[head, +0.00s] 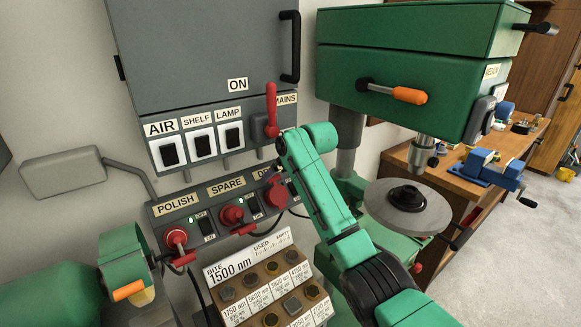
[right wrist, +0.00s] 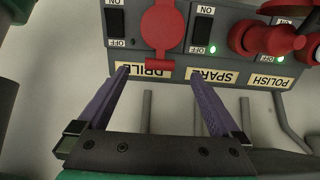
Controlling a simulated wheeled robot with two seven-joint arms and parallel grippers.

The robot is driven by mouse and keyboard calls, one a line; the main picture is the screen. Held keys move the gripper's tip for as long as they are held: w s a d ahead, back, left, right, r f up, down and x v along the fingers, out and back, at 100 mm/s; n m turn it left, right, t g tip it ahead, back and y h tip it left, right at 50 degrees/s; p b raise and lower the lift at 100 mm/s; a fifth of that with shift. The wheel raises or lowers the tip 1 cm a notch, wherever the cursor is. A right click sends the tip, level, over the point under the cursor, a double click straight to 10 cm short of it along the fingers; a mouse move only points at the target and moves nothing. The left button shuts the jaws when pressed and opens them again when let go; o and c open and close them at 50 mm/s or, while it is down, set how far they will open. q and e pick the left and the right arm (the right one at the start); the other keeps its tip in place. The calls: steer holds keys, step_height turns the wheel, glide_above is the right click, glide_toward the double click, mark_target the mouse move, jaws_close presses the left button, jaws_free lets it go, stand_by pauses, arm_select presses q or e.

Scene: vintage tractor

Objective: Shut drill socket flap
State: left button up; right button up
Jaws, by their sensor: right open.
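The drill socket flap (right wrist: 163,28) is a red disc with a small tab, at the top of the right wrist view, which shows the panel upside down. It lies over the drill socket, its tab reaching the DRILL label (right wrist: 144,69); I cannot tell whether it is fully flush. In the head view the flap (head: 276,193) is partly behind my right arm. My right gripper (right wrist: 161,73) is open and empty, its purple fingers pointing at the panel on either side of the flap's tab. In the head view my arm mostly hides the fingers. My left gripper is not in view.
The socket panel (head: 158,213) also carries red POLISH (head: 176,238) and SPARE (head: 231,214) plugs. Above it are switches and a red mains lever (head: 271,112). A bit rack (head: 262,280) stands below. A green drill press (head: 415,60) stands close on the right.

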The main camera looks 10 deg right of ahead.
steer(key=b+v, duration=0.1)
steer(key=v, duration=0.6)
